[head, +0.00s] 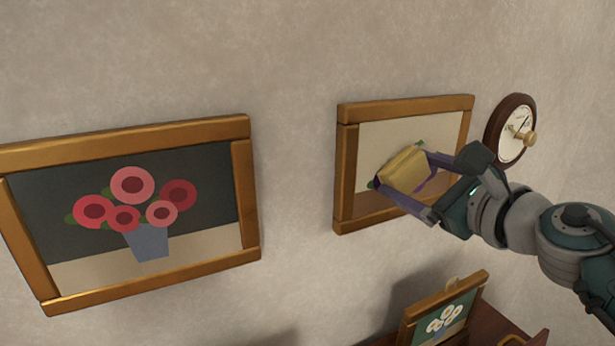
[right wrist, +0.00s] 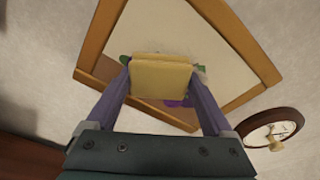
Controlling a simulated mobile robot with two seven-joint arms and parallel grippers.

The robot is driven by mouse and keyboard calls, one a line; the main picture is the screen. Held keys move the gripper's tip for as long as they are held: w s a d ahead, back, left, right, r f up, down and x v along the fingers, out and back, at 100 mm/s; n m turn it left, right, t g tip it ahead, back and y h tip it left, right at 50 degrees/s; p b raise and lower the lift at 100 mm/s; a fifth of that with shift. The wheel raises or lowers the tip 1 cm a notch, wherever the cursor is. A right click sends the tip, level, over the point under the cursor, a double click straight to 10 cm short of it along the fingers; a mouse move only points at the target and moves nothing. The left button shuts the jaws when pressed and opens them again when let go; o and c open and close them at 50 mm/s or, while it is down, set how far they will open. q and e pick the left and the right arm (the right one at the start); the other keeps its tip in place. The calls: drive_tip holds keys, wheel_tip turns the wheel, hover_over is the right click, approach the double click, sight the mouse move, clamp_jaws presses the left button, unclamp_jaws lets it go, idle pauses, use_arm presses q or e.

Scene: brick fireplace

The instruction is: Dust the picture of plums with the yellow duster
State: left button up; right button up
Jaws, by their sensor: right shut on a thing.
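The yellow duster (head: 404,172) is a small yellow block held between the two purple fingers of my right gripper (head: 408,180). My right gripper is shut on it. It also shows in the right wrist view (right wrist: 160,77), in front of the picture of plums. The picture of plums (head: 345,165) hangs on the wall in a wooden frame. The duster covers most of the painted fruit; green leaf bits and a little purple (right wrist: 180,102) show around it. I cannot tell whether the duster touches the picture. My left gripper is not in view.
A picture of pink flowers in a vase (head: 140,205) hangs to the left. A round clock or dial (head: 511,130) hangs just right of the plum picture, close to my right arm. Below, a small framed flower picture (head: 442,318) stands on a brown wooden surface (head: 497,329).

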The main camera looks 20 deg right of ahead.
sight(433, 173)
drive_tip(key=shift+d, duration=0.7)
drive_tip(key=shift+w+d+f+b, duration=0.1)
drive_tip(key=shift+w+d+b, duration=0.1)
drive_tip(key=shift+d+b, duration=0.95)
drive_tip(key=shift+w+d+b, duration=0.15)
drive_tip(key=shift+d+b, duration=0.5)
drive_tip(key=shift+d, duration=0.75)
drive_tip(key=shift+w+d+b, duration=0.1)
drive_tip(key=shift+d+b, duration=0.5)
drive_tip(key=shift+d, duration=0.75)
